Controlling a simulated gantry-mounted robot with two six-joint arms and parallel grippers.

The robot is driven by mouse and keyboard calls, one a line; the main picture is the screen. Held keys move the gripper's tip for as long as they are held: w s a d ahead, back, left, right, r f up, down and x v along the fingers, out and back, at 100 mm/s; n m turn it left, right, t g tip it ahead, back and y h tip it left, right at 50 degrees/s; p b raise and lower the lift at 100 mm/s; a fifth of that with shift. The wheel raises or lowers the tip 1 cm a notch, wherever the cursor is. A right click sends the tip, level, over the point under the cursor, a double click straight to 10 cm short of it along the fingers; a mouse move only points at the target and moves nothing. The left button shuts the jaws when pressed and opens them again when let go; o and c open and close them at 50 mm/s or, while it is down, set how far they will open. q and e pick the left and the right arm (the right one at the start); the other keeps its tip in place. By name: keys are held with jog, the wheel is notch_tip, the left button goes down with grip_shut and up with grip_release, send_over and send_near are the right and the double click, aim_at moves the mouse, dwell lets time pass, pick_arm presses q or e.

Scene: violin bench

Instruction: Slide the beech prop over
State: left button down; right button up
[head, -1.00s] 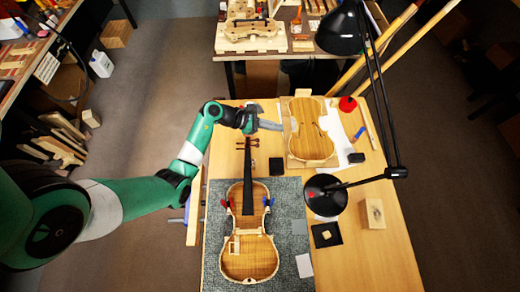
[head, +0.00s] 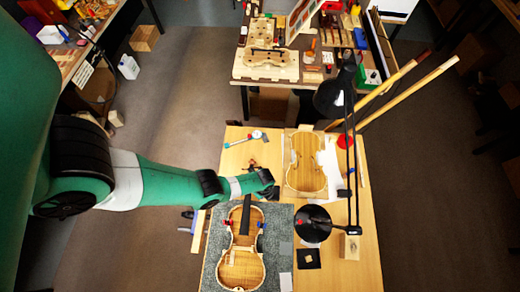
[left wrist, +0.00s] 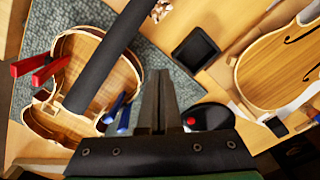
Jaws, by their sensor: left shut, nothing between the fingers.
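An open violin body (head: 240,268) with a black fingerboard (head: 245,215) lies on the grey mat (head: 283,222). A small pale wood piece (head: 232,257) sits within the body; I cannot tell whether it is the beech prop. A pale wood block (head: 350,247) stands on the bench at right. My left gripper (head: 271,192) is above the bench near the violin's neck, its fingers mostly hidden in the head view. In the left wrist view its fingers (left wrist: 159,75) are shut and empty, beside the fingerboard (left wrist: 108,58). My right gripper is not in view.
A red clamp (left wrist: 40,70) and a blue clamp (left wrist: 115,113) sit on the violin's edges. A violin plate (head: 305,163), calipers (head: 243,139) and a black tray (head: 308,259) lie on the bench. A black lamp (head: 313,223) hangs over its right side.

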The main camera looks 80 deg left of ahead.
aim_at(263, 202)
pick_arm(q)
notch_tip(263, 202, down, 10)
jog(key=b, duration=0.9)
jog(key=shift+a+b, duration=0.1)
jog(key=shift+b, duration=0.2)
jog(key=shift+a+f, duration=0.2)
jog(key=shift+s+a+r+p, duration=0.15)
jog(key=shift+s+a+p, duration=0.1)
jog(key=shift+s+a, duration=0.25)
jog(key=shift+s+a+r+p, duration=0.15)
jog(key=shift+s+a+p, duration=0.1)
jog(key=shift+a, duration=0.45)
jog(key=shift+s+a, duration=0.1)
jog(key=shift+a, duration=0.25)
